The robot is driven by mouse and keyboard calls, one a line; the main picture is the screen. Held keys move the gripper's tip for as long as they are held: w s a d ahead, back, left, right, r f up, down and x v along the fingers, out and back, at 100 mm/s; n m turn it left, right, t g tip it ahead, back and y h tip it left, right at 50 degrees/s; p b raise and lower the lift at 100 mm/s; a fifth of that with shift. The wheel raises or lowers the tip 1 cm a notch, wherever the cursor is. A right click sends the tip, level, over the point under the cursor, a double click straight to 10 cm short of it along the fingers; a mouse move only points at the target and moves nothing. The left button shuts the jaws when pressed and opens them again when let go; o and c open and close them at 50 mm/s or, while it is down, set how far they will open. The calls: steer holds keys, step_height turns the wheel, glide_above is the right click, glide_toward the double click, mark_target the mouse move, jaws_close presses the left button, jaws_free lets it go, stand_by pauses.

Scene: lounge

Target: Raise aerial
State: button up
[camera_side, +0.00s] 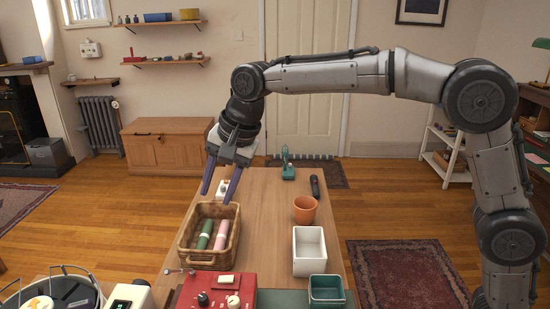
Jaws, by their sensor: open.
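A red box-shaped set (216,291) with dark and pale knobs stands at the near edge of the table, partly cut off by the picture's bottom. A thin metal rod (181,271) with a small knobbed end lies roughly level at its upper left corner; it looks like the aerial, but it is too small to be sure. My gripper (216,197) is open and empty, with its two purple-grey fingers pointing down. It hangs over the far end of the wicker basket, well beyond the red set and apart from the rod.
The wicker basket (184,248) holds green and pink rolls, just beyond the red set. A white bin (309,268), teal bin (326,302), terracotta pot (305,209) and dark handheld object (315,187) line the right side. The table's middle (265,235) is clear.

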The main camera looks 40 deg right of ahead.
steer(key=s+d+r+t, duration=0.1)
steer(key=s+d+r, duration=0.4)
steer(key=d, duration=0.3)
steer(key=shift+s+d+r+t, duration=0.2)
steer(key=shift+s+r+t, duration=0.15)
steer(key=shift+s, duration=0.55)
